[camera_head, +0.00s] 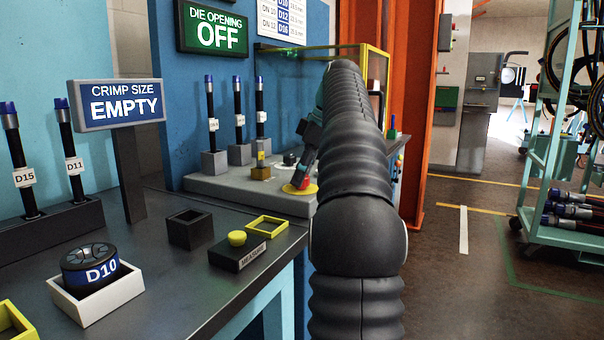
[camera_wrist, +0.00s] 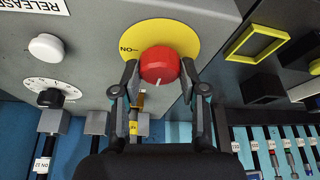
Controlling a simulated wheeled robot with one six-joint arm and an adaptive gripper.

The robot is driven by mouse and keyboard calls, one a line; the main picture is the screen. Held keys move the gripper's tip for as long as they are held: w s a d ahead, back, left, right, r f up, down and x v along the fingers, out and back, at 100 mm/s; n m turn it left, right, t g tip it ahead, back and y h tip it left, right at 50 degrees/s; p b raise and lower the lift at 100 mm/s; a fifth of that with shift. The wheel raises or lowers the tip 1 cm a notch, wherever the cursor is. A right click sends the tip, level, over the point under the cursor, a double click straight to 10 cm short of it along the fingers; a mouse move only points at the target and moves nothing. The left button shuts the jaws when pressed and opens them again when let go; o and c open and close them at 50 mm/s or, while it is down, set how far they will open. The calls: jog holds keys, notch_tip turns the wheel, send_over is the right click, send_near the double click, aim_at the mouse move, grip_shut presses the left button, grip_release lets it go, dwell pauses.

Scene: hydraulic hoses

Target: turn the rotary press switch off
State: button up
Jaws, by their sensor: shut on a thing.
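The rotary press switch is a red round knob (camera_wrist: 159,65) on a yellow disc (camera_wrist: 179,36) in the wrist view. An upside-down "ON" label is at the disc's left, and a white mark shows on the knob's lower edge. My gripper (camera_wrist: 158,76) is shut on the knob, one finger on each side. In the head view, the yellow disc (camera_head: 298,190) shows on the grey press ledge, with my gripper (camera_head: 302,183) over it. My arm hides part of this area.
A green sign (camera_head: 216,32) reads "DIE OPENING OFF"; another sign (camera_head: 122,103) reads "CRIMP SIZE EMPTY". A white button (camera_wrist: 46,47) and a black dial (camera_wrist: 50,97) are beside the switch. A D10 die (camera_head: 90,263) sits in a white tray.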

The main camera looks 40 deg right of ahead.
dwell(0.4)
jog(key=o, duration=1.1)
jog(key=shift+o, duration=0.2)
jog(key=shift+s+d+r, duration=0.2)
jog(key=shift+r, duration=0.4)
jog(key=s+d, duration=0.7)
jog(key=s, duration=0.2)
jog(key=shift+s, duration=0.35)
jog(key=shift+f, duration=0.1)
